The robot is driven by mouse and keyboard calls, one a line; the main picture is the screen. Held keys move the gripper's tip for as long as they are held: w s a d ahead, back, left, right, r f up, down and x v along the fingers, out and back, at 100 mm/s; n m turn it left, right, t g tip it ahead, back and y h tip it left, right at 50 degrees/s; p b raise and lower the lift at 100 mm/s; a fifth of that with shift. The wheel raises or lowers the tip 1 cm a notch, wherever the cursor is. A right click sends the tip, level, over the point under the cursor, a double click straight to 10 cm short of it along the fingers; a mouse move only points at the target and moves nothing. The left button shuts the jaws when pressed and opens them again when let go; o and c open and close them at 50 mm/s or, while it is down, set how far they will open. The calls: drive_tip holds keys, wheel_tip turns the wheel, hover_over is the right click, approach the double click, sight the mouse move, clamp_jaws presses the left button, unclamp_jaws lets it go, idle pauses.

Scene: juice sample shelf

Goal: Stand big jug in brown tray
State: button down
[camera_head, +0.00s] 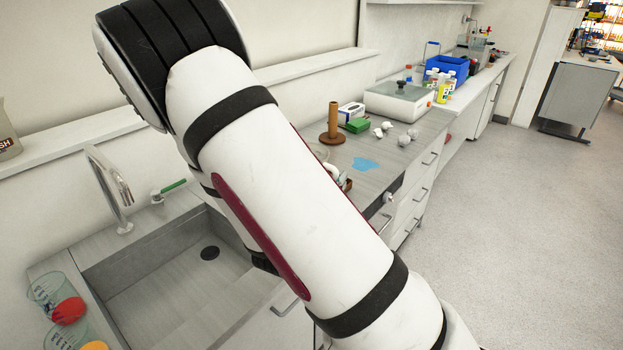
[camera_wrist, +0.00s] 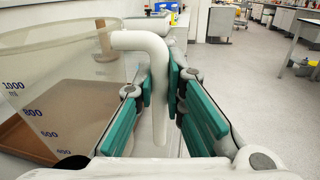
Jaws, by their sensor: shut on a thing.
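The big jug (camera_wrist: 45,75) is clear, with blue volume marks up to 1000 ml, and fills the left of the wrist view. Its white handle (camera_wrist: 146,42) hangs down between the teal fingers of my gripper (camera_wrist: 160,95), which is shut on it. The jug looks roughly upright. A brown flat surface with a raised edge, which looks like the brown tray (camera_wrist: 85,105), shows through the jug wall. I cannot tell whether the jug's base touches it. In the head view my arm hides the gripper and most of the jug; a small brown tray edge (camera_head: 347,185) shows beside the arm.
On the counter behind stand a brown post on a round base (camera_head: 334,122), a green box (camera_head: 358,126), white pieces and a blue patch (camera_head: 366,164). A sink (camera_head: 165,290) with a tap (camera_head: 110,190) lies at left. Open floor (camera_head: 510,220) lies right.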

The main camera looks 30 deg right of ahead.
drive_tip(key=w+d+f, duration=0.2)
drive_tip(key=w, duration=0.5)
drive_tip(key=w+d+f, duration=0.2)
drive_tip(key=w+f, duration=0.1)
drive_tip(key=w, duration=0.4)
drive_tip(key=shift+w+d, duration=0.2)
drive_tip(key=shift+w, duration=0.05)
drive_tip(key=shift+f, duration=0.1)
drive_tip(key=c, duration=1.7)
unclamp_jaws()
drive_tip(key=shift+o, duration=0.2)
